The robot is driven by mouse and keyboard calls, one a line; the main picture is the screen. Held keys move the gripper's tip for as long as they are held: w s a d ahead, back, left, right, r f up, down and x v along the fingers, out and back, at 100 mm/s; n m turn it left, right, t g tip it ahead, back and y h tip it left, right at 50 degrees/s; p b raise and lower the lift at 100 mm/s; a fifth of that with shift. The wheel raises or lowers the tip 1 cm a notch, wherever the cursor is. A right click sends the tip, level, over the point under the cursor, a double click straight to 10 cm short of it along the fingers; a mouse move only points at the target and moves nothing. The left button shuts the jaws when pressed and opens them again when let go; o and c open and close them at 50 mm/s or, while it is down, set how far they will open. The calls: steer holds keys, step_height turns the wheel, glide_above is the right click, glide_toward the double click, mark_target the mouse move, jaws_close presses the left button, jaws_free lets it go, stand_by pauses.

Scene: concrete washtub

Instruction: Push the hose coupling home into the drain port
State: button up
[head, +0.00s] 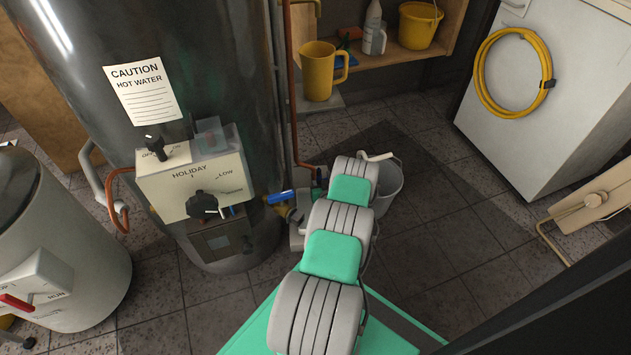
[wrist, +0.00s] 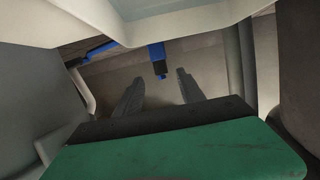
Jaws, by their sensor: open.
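My gripper (wrist: 160,84) is open in the wrist view, its two dark fingers apart with nothing between them. A blue piece with a dark end (wrist: 157,58) shows just beyond the fingertips, roughly in line with the gap; I cannot tell whether it is the hose coupling. A blue bar (wrist: 101,49) lies to its left. In the head view, a blue part (head: 281,197) and a brass-yellow fitting (head: 288,212) sit low beside the water heater (head: 235,90). My arm hides most of that area, and I cannot make out the drain port or my fingers there.
A control box (head: 195,180) juts from the heater, left of my arm. A grey bucket (head: 389,187) stands behind my arm. A yellow jug (head: 318,72) is at the back. A white appliance with a yellow hose (head: 485,75) stands right. Floor between is clear.

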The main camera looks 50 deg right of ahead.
mark_target(319, 174)
steer(key=b+x, duration=0.1)
steer(key=x, duration=0.1)
steer(key=f+b+x, duration=0.1)
steer(key=b+x, duration=0.1)
steer(key=shift+w+a, duration=0.1)
steer(key=shift+w, duration=0.1)
steer(key=shift+w+d, duration=0.3)
steer(key=shift+d, duration=0.05)
jaws_close()
